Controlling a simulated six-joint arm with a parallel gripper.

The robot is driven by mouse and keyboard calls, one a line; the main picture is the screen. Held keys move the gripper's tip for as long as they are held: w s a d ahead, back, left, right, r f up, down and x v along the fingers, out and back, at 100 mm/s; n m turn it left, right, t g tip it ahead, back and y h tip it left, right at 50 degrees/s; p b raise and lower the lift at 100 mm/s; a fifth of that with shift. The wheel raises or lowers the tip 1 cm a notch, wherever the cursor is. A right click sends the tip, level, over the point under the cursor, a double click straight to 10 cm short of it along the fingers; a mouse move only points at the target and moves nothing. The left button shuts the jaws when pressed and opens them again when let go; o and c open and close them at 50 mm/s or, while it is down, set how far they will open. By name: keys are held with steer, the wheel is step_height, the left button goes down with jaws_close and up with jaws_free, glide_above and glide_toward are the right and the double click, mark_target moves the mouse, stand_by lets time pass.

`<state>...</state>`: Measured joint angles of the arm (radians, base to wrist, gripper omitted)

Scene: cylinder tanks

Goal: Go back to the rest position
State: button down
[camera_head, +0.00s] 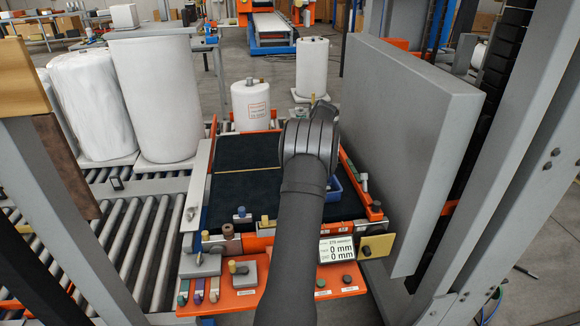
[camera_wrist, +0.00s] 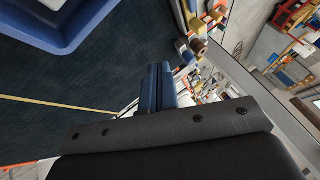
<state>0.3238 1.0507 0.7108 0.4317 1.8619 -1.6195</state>
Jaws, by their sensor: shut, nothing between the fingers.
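My gripper (camera_wrist: 161,86) shows in the wrist view with its two dark blue fingers pressed together and nothing between them. It is over the dark work mat (camera_wrist: 70,80), apart from the blue tray (camera_wrist: 88,35) at the upper left of that view. In the head view my dark arm reaches up over the right part of the mat (camera_head: 240,200), and the fingers are hidden behind it. The blue tray (camera_head: 334,192) is partly hidden by the arm.
Several white cylinder tanks, such as the tall one (camera_head: 158,100) and the small one (camera_head: 251,110), stand beyond and left of the mat. A grey panel (camera_head: 410,130) stands upright at the right. Small knobs and a display (camera_head: 337,249) line the near edge.

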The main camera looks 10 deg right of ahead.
stand_by(0.4)
steer(key=x, duration=0.3)
steer(key=s+d+x, duration=0.1)
steer(key=x, duration=0.2)
steer(key=s+x, duration=0.1)
steer(key=x, duration=0.2)
steer(key=shift+d+f, duration=0.1)
steer(key=shift+f, duration=0.1)
steer(key=shift+s+d+f, duration=0.1)
steer(key=shift+s, duration=0.95)
steer(key=shift+s+d+f, duration=0.1)
steer(key=shift+s+d, duration=0.05)
steer(key=shift+s, duration=0.9)
steer(key=shift+w, duration=0.45)
steer(key=w, duration=0.3)
steer(key=shift+w+r, duration=0.25)
steer(key=w+d+r, duration=0.2)
steer(key=w+r, duration=0.2)
steer(key=r, duration=0.3)
steer(key=shift+d, duration=0.4)
